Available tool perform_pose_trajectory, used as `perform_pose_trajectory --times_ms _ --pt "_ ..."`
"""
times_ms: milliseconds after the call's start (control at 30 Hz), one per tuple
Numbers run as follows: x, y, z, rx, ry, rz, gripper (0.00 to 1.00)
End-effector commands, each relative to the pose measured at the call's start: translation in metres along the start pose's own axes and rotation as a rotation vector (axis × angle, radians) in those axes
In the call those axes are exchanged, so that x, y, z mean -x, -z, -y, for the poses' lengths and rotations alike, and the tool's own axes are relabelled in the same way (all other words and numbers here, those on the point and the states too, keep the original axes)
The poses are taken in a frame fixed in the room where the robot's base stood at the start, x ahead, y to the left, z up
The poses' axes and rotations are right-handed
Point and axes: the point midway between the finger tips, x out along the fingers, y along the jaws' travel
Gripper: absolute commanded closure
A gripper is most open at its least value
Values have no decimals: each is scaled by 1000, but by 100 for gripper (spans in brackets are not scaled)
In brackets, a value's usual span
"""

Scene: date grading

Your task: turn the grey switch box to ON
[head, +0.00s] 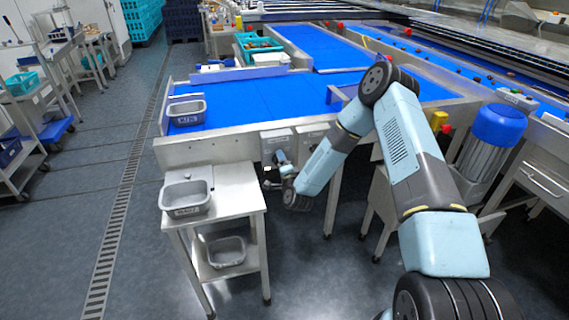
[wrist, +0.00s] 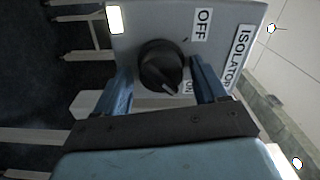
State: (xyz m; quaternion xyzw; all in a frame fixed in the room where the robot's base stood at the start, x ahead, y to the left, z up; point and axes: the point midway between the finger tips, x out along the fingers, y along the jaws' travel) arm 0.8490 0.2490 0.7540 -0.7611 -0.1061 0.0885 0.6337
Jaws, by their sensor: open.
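The grey switch box (head: 276,139) is mounted on the side of the conveyor frame, partly behind my gripper. In the wrist view its face (wrist: 135,40) fills the upper middle, with a round black knob (wrist: 160,60). The OFF label (wrist: 201,25) is at upper right and the ON label (wrist: 189,87) is lower, partly covered by a finger. The knob's pale pointer line points down and slightly right, nearer ON than OFF. My gripper (wrist: 161,70) is open, with one blue finger on each side of the knob. I cannot tell whether they touch it. It also shows in the head view (head: 283,162).
A second grey box (head: 311,134) sits right of the switch box. A steel stand (head: 236,198) with a grey tub (head: 187,196) is close to the left of my gripper. The blue conveyor belt (head: 250,103) runs above. Open floor lies in front.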

Motion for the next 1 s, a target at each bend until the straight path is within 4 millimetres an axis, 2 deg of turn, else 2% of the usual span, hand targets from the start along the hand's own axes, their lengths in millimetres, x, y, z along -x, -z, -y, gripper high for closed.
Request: perform_pose_trajectory --times_ms 167,500,700,833,1000 --pt "18 0 -1 -1 -3 2 29" --pt "84 0 -1 -1 -3 1 29" --pt "115 1 -2 0 -4 0 29" --pt "127 1 -2 0 -3 -1 29" --pt "133 2 -2 0 -1 -2 29"
